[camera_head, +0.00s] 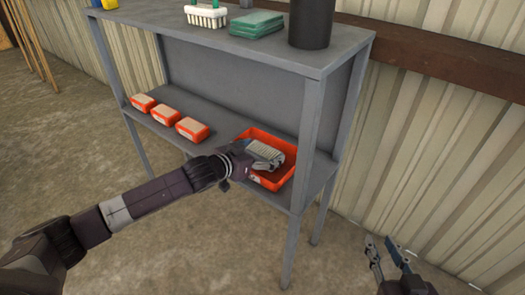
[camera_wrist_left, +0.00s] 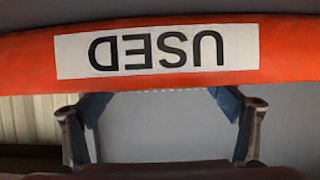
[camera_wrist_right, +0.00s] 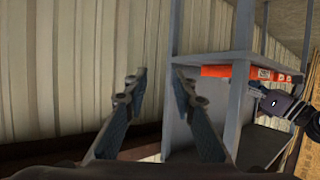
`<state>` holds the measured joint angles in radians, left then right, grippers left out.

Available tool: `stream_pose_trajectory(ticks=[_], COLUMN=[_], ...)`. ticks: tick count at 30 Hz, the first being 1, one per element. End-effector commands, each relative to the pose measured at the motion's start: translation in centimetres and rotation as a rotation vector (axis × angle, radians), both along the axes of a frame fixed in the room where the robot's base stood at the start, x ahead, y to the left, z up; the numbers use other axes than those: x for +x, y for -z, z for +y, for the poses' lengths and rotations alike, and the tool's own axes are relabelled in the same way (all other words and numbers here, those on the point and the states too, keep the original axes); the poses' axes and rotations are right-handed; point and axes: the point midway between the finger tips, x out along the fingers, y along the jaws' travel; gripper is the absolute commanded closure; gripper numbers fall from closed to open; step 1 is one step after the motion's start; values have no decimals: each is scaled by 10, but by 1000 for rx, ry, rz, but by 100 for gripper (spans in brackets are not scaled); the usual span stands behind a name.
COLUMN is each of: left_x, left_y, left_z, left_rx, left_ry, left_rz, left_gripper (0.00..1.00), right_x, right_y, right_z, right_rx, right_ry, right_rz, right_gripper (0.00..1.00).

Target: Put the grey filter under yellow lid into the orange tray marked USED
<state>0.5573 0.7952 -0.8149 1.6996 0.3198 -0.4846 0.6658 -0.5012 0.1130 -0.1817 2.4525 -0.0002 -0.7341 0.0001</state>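The orange tray (camera_head: 283,178) stands at the right end of the grey unit's lower shelf. Its USED label (camera_wrist_left: 160,51) shows upside down in the left wrist view. A grey ribbed filter (camera_head: 265,154) is in the tray, tilted. My left gripper (camera_head: 245,150) is at the tray's left side, beside the filter. In its wrist view the fingers (camera_wrist_left: 162,94) are wide apart near the tray rim, with no clear grip on anything. My right gripper (camera_head: 384,246) is open and empty, right of the unit. No yellow lid can be made out.
Several orange boxes with beige tops (camera_head: 193,129) sit left on the lower shelf. A shelf leg (camera_head: 305,145) stands just right of the tray. The corrugated wall (camera_head: 440,130) is behind.

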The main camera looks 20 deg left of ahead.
Motion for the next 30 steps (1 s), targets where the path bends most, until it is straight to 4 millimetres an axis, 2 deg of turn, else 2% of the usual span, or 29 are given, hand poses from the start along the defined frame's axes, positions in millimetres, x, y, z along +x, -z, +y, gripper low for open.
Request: stream_pose_trajectory(ticks=[1,4,16,23,30], left_x=[0,0,-4,-29,-69], left_y=[0,0,-3,-16,-32], left_z=[0,0,1,11,25], left_rx=[0,0,-1,2,0], left_ry=[0,0,0,-1,0], left_rz=[0,0,1,2,4], left_gripper=[10,0,0,0,0], right_x=[0,0,-1,-27,-69], right_y=[0,0,1,37,75], right_z=[0,0,0,-13,-28], right_rx=[0,0,-3,-48,-101], right_ry=[0,0,0,15,31], right_rz=[0,0,12,202,437], right_gripper=[76,76,76,76,76])
